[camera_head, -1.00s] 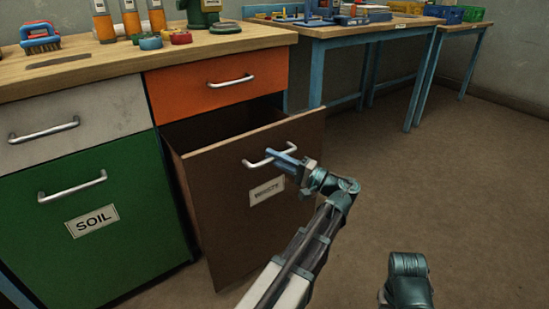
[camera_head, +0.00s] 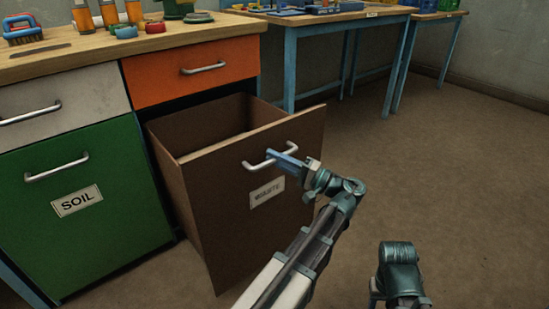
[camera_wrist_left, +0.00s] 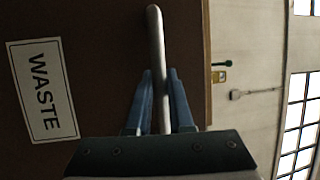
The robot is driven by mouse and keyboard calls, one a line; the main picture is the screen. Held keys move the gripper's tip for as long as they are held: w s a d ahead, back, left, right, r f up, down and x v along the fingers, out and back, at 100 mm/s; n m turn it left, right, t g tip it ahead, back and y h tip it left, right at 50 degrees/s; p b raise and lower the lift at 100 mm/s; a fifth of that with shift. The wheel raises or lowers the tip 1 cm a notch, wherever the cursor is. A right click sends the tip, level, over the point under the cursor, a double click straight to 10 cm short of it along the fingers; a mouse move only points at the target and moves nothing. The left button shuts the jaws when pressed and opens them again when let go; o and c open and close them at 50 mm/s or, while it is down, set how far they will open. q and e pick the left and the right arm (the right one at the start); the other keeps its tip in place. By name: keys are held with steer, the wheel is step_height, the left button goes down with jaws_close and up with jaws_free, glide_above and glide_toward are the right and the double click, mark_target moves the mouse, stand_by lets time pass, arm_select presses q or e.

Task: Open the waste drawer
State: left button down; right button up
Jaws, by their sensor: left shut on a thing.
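The brown waste drawer (camera_head: 230,205) stands pulled out from the cabinet, and its empty-looking inside shows from above. Its front carries a waste label (camera_head: 267,193), also readable in the left wrist view (camera_wrist_left: 43,91). A silver bar handle (camera_head: 258,164) is on the front. My left gripper (camera_head: 275,157) is shut on this handle. In the left wrist view the handle (camera_wrist_left: 155,40) runs between the two blue fingers (camera_wrist_left: 158,100). The drawer's bottom is partly hidden by its front panel. Part of my right arm shows at the lower right; its gripper is not in view.
A green soil drawer (camera_head: 80,225), a grey drawer (camera_head: 60,103) and an orange drawer (camera_head: 190,70) are shut beside and above. The wooden worktop (camera_head: 100,48) holds bottles and a brush. Blue-legged tables (camera_head: 290,60) stand behind. The floor (camera_head: 440,160) at right is clear.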

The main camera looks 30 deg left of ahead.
arm_select(q)
steer(key=c, duration=0.8)
jaws_free()
steer(key=d+f+b, duration=0.2)
steer(key=d, duration=0.9)
steer(key=shift+d, duration=0.35)
steer(key=shift+f, duration=0.1)
